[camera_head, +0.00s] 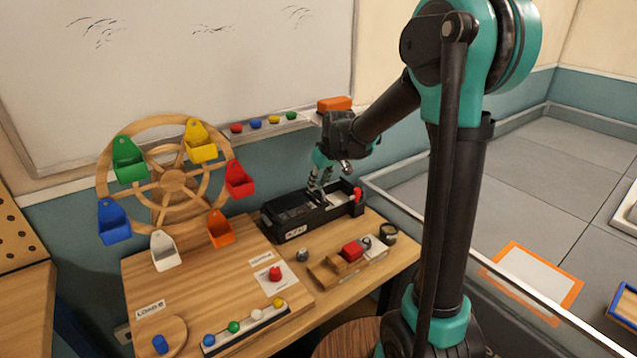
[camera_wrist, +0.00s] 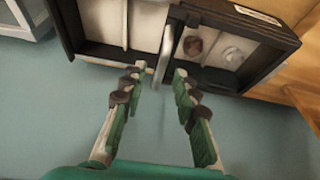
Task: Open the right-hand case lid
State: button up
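The black case (camera_head: 285,235) stands at the back of the wooden bench in the head view. Its left part looks dark and covered, and its right part shows a pale interior. In the wrist view the case (camera_wrist: 262,28) has two pale sections split by a light upright bar (camera_wrist: 164,52). The section right of the bar holds a brown round thing and a whitish one. My gripper (camera_head: 324,180) is over the case. In the wrist view my gripper (camera_wrist: 158,76) is open, with the bar's lower end between or just beyond its fingertips. I cannot tell whether they touch, nor the right-hand lid's angle.
A wooden wheel (camera_head: 173,188) with coloured buckets stands left of the case. A red block (camera_head: 351,250) on a wooden piece and a dark ring (camera_head: 388,234) lie in front of it. An orange block (camera_head: 334,104) is on the ledge behind my gripper.

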jog(key=v, duration=1.1)
jog(key=shift+s+r, duration=0.2)
jog(key=shift+r, duration=0.15)
jog(key=shift+d, duration=0.2)
jog(key=s+d+f+m, duration=0.2)
jog(key=s+d+f, duration=0.3)
jog(key=s, duration=0.3)
jog(key=s+d+f+m+h, duration=0.1)
jog(key=s+d+f+m, duration=0.1)
jog(key=s+d+f, duration=0.2)
jog(key=s+d+f+m+h, duration=0.1)
jog(key=s+d+f+m, duration=0.1)
jog(key=s+d+f, duration=0.3)
jog(key=s+f, duration=0.4)
jog(key=s, duration=0.3)
jog(key=shift+d+m+t, duration=0.3)
jog(key=shift+m, duration=0.1)
